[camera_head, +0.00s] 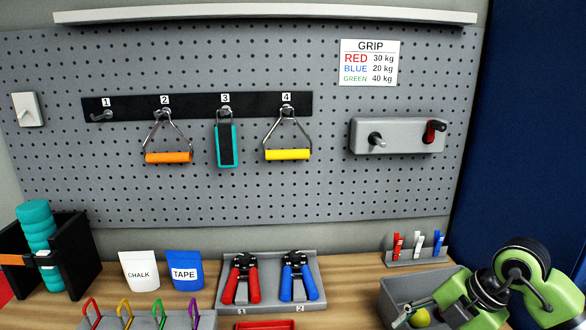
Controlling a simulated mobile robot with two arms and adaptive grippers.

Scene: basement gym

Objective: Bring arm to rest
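My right arm (520,275), green and black, comes in at the lower right. It is bent in front of the right end of the wooden bench (345,270) and covers part of a grey bin (400,285). My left arm and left gripper are not in view.
A grey pegboard holds a black rail (196,106) with several hooks, hanging handles, and a grey box (398,135). On the bench stand a black rack (75,262), two pouches, a tray (312,266) with red and blue hand grips, and a clip stand (417,257).

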